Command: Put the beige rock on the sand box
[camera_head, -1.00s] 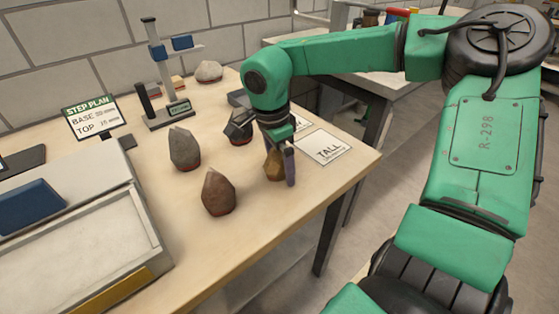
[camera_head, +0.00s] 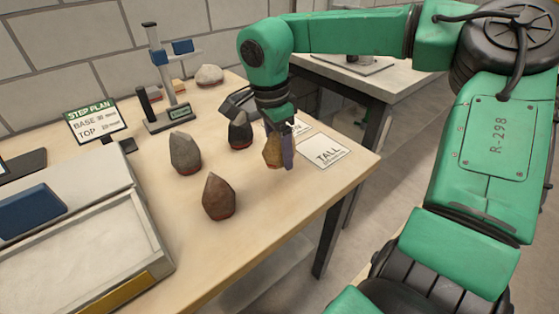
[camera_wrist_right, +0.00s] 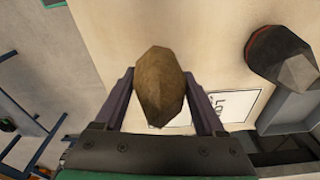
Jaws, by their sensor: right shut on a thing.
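The beige rock (camera_head: 271,152), tan-brown with a pointed top, is between the purple fingers of my right gripper (camera_head: 280,152). My right gripper is shut on it and holds it just above the table. In the right wrist view the rock (camera_wrist_right: 159,88) fills the gap between the two fingers (camera_wrist_right: 160,95). The sand box (camera_head: 158,262), a grey-rimmed tray with pale sand, is at the lower left, well to the left of the gripper. My left gripper is not in view.
A reddish-brown rock (camera_head: 218,196) and a grey rock (camera_head: 185,152) stand between gripper and sand box. A dark rock (camera_head: 240,131) stands behind, a pale rock (camera_head: 209,75) farther back. A height gauge (camera_head: 168,117) stands behind.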

